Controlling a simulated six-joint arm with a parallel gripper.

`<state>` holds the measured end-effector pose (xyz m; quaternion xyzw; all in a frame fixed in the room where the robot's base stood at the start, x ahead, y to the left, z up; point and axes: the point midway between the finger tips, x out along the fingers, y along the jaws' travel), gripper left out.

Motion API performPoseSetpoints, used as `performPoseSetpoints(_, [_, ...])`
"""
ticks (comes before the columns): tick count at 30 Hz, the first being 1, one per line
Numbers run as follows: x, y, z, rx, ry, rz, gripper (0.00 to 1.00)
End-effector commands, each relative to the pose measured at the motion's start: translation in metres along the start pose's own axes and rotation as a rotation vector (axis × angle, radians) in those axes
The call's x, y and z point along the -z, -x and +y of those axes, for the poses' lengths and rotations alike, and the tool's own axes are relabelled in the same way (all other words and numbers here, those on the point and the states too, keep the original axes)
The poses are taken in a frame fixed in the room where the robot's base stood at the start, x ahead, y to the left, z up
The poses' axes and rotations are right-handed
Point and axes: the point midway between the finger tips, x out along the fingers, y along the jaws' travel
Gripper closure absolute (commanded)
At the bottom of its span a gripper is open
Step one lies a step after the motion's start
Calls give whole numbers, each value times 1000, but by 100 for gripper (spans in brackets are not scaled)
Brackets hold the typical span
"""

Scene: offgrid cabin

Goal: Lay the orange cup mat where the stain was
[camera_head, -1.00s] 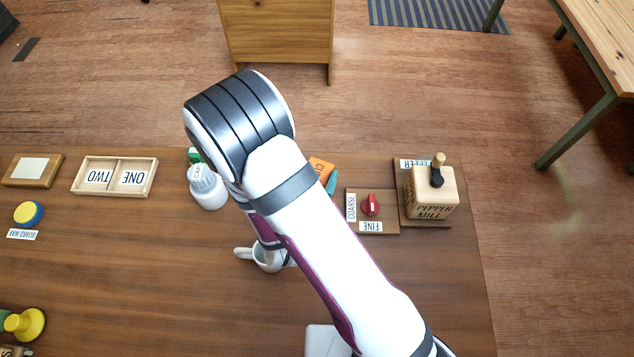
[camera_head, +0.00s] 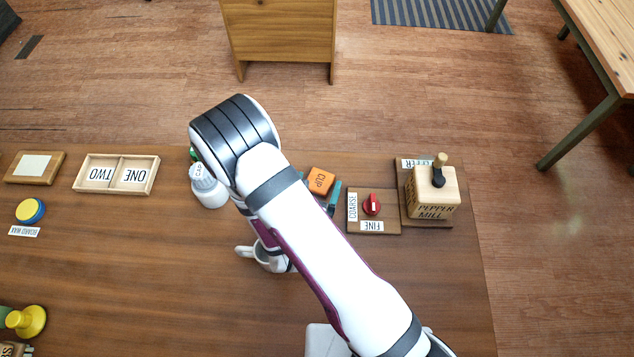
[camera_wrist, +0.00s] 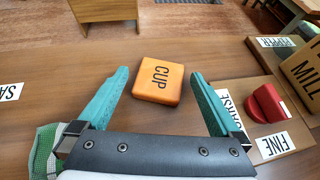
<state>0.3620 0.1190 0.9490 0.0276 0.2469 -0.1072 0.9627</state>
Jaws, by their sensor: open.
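The orange cup mat (camera_head: 320,181) is a small square block marked CUP, lying flat on the wooden table. In the wrist view the orange cup mat (camera_wrist: 158,81) sits ahead of and between the two teal fingers, apart from both. My gripper (camera_wrist: 158,95) is open and empty. In the head view my arm hides most of my gripper; a teal finger (camera_head: 334,194) shows beside the mat. No stain shows in either view.
A red knob (camera_head: 372,204) on a COARSE/FINE board and a pepper mill (camera_head: 432,190) stand right of the mat. A white capped bottle (camera_head: 208,187) and a white mug (camera_head: 262,257) are near my arm. A two-part tray (camera_head: 116,175) lies left.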

Motion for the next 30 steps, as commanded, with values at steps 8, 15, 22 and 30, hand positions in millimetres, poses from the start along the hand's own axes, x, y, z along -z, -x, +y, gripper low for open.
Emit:
performPoseSetpoints(8, [0, 59, 2, -8, 4, 0, 0])
performPoseSetpoints(15, [-2, 73, -1, 4, -7, -4, 0])
performPoseSetpoints(22, [-102, 89, -114, 498, -613, -201, 0])
performPoseSetpoints(30, [-74, 257, -210, 1599, -2174, -306, 0])
